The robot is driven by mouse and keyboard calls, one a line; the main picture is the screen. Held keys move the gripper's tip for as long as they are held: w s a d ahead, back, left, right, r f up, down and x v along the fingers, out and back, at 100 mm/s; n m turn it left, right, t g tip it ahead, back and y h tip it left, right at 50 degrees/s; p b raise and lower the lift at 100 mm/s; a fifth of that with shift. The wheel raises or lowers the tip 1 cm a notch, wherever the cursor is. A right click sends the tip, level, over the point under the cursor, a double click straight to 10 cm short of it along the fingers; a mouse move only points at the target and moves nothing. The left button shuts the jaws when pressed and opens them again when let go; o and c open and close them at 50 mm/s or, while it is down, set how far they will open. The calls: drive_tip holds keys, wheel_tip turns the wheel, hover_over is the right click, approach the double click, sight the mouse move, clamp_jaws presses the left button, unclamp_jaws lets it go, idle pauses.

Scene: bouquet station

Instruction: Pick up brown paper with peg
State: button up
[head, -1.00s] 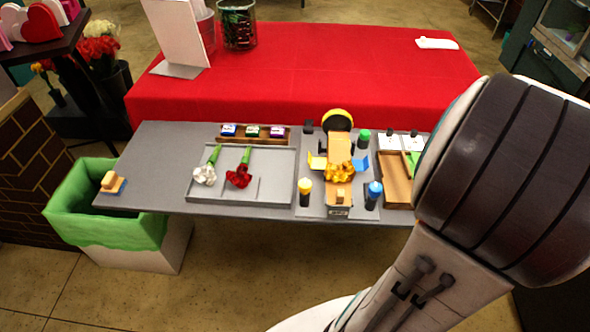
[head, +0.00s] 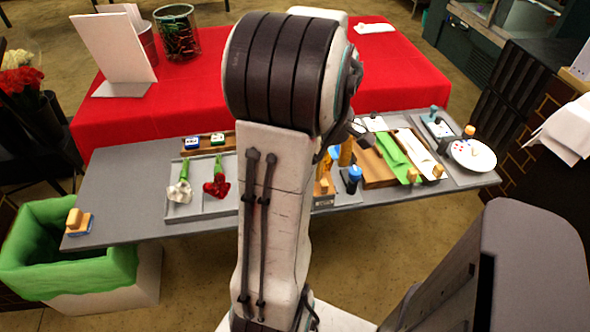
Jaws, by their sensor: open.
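Brown paper (head: 372,168) lies in the leftmost section of a wooden tray on the grey table, right of my arm. I cannot make out a peg on it; part of its left side is close to my arm's outline. Green paper (head: 394,160) and white paper (head: 415,150) lie beside it to the right, each with a small wooden peg at its near end. My gripper (head: 343,138) shows only in part behind my arm, above and left of the brown paper. It is open and appears apart from the paper; its gap is largely hidden.
A blue-capped bottle (head: 351,178) stands just left of the brown paper. White and red flowers lie in a grey tray (head: 195,207) at left. A green-lined bin (head: 60,250) stands beyond the left edge.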

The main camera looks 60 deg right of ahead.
drive_tip(key=shift+a+n, duration=0.1)
drive_tip(key=shift+n, duration=0.8)
drive_tip(key=n, duration=0.2)
drive_tip(key=shift+s+n, duration=0.1)
drive_tip(key=shift+n, duration=1.5)
drive_tip(key=shift+a+f, duration=0.1)
drive_tip(key=shift+s+f, duration=0.1)
drive_tip(key=shift+f, duration=3.45)
drive_tip(key=shift+c, duration=0.6)
clamp_jaws()
